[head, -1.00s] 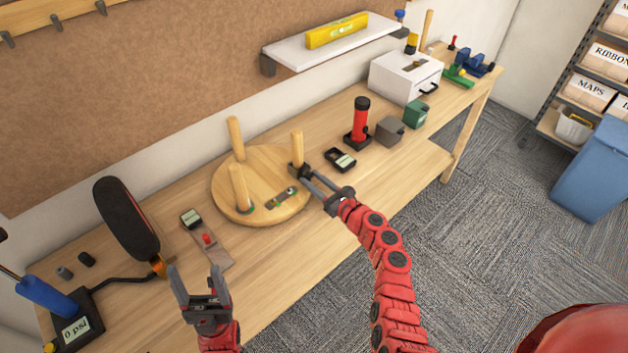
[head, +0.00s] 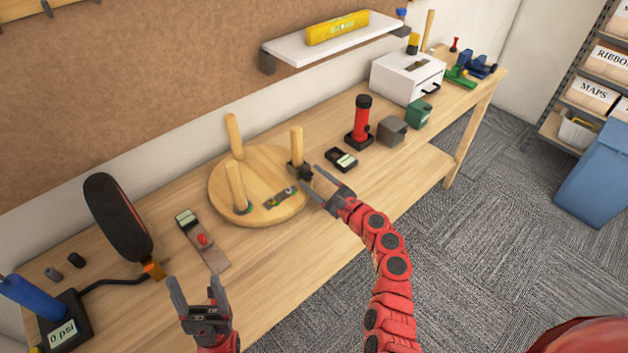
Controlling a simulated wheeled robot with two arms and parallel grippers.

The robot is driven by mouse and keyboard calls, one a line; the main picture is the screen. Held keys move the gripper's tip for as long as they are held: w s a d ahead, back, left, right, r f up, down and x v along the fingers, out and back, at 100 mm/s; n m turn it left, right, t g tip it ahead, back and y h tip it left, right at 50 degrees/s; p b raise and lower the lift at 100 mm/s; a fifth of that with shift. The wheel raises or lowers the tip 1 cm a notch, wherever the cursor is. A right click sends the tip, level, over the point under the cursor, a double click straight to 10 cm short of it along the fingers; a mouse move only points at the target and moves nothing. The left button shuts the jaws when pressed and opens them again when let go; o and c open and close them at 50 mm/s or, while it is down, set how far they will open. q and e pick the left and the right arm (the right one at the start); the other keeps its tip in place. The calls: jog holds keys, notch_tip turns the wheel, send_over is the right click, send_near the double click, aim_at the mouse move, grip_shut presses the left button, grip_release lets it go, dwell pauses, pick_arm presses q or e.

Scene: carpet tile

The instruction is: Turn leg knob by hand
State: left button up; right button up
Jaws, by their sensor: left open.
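A round wooden stool top (head: 270,208) lies on the workbench with three wooden legs standing up from it. A small dark knob (head: 299,171) sits at the foot of the right leg (head: 296,146). The other legs are the front-left leg (head: 235,187) and the back leg (head: 234,136). My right gripper (head: 311,178) has its fingers spread, with the tips just right of the knob; contact cannot be told. No object shows between its fingers. My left gripper (head: 196,282) is open and empty over the bench's front edge.
A flat metal piece (head: 281,197) lies on the stool top. Left of it are a gauge strip (head: 203,240), a black padded piece (head: 117,217) and a "0 psi" device (head: 63,334). Right are a black meter (head: 341,159), a red cylinder (head: 360,120) and a grey box (head: 392,130).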

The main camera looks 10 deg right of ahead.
jog(key=shift+f, duration=0.1)
jog(key=shift+a+m+p, duration=0.1)
jog(key=shift+m+p, duration=0.2)
jog(key=shift+p, duration=0.25)
jog(key=m+p, duration=0.3)
jog(key=shift+r+m, duration=0.3)
jog(key=shift+r, duration=0.05)
jog(key=shift+m+p, duration=0.4)
jog(key=shift+m, duration=0.3)
jog(key=f+b+v, duration=0.1)
jog(key=b+v, duration=0.2)
jog(key=v, duration=1.5)
jog(key=w+d+f+n+h+b, duration=0.2)
jog(key=d+f+h, duration=0.9)
jog(key=d+h, duration=0.3)
jog(key=shift+w+d+f+t, duration=0.25)
jog(key=shift+w+d+t, duration=0.15)
jog(key=shift+d, duration=0.25)
jog(key=shift+d, duration=0.1)
